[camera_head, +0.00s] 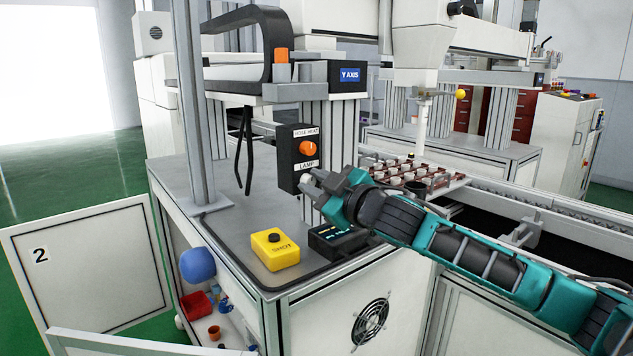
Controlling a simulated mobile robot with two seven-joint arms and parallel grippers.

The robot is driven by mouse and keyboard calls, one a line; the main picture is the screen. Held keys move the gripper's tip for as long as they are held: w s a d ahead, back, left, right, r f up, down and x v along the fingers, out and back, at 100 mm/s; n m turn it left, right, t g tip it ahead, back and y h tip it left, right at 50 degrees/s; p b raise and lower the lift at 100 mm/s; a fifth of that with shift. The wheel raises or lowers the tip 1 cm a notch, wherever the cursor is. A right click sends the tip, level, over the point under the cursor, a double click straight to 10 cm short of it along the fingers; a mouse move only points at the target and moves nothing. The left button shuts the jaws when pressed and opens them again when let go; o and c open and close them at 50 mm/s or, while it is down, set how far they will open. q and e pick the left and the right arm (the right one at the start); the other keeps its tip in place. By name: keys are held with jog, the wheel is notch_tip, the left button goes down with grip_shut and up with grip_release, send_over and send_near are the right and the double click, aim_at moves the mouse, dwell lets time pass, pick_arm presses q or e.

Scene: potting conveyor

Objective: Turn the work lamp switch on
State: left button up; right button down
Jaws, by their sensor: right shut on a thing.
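The black switch box (287,163) is fixed to a grey post. It has an orange knob (308,148) under a "NOSE HEAT" label and a "LAMP" label (307,165) below that. A pale lamp switch knob (305,180) sits under the "LAMP" label, partly hidden by my gripper. My right gripper (309,187), teal and dark grey, reaches in from the right and is shut on the lamp switch knob. The knob's exact setting is hidden by the fingers. My left gripper is not in view.
A yellow box with a black button (275,250) and a small black display (338,240) stand on the bench below my gripper. Black cables hang left of the switch box. A tray of small pots (420,177) lies behind my arm. An open panel marked 2 (90,265) stands at left.

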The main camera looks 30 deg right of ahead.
jog(key=shift+r+m+p, duration=0.15)
jog(key=shift+m+p, duration=0.4)
jog(key=shift+m, duration=0.35)
jog(key=m+p, duration=0.5)
jog(key=shift+r+p, duration=0.15)
jog(key=shift+p, duration=0.2)
jog(key=shift+m+p, duration=0.5)
jog(key=shift+m, duration=0.1)
jog(key=shift+d+m+p, duration=0.1)
jog(key=shift+m+p, duration=0.8)
jog(key=shift+p, duration=0.15)
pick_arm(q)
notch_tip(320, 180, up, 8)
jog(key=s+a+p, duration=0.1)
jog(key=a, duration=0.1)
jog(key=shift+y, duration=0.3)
pick_arm(e)
jog(key=shift+m, duration=0.4)
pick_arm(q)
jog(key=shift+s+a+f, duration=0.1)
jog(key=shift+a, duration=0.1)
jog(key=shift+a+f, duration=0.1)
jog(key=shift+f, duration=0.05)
pick_arm(e)
jog(key=shift+f, duration=0.2)
